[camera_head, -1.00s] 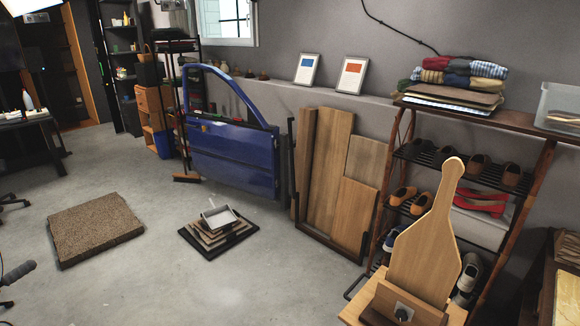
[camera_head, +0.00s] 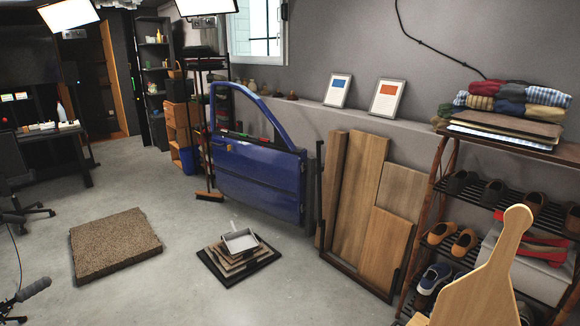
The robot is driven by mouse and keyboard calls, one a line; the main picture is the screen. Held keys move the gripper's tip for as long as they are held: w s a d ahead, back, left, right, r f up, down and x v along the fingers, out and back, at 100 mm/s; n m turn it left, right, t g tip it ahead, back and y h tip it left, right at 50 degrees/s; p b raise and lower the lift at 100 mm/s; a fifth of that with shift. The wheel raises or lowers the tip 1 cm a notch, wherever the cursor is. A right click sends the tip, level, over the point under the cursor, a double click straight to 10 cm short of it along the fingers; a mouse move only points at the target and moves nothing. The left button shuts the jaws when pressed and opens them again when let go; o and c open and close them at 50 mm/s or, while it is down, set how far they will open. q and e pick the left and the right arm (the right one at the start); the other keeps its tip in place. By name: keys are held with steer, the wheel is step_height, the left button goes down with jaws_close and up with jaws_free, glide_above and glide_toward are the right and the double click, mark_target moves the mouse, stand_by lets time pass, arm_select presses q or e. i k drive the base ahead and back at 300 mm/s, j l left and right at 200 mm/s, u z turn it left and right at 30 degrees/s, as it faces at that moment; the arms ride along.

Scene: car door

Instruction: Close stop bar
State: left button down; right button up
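No part that I can clearly identify as the stop bar shows. A blue car door (camera_head: 250,175) stands upright near the wall in the middle of the view, its empty window frame at the upper left. To its right, wooden boards (camera_head: 352,200) lean in a black metal rack (camera_head: 345,274) with dark upright bars at its sides; I cannot tell whether one of these is the stop bar. Neither of my grippers is in view.
A brown textured slab (camera_head: 115,245) lies on the floor at left. A stack of trays with a dustpan (camera_head: 240,242) lies before the door. A broom (camera_head: 209,196) stands beside the door. A shoe rack (camera_head: 437,205) fills the right. The front middle floor is clear.

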mark_target(318, 143)
steer(key=i, duration=3.35)
steer(key=i+z, duration=0.25)
steer(key=i+j+z, duration=0.25)
steer(key=i, duration=0.25)
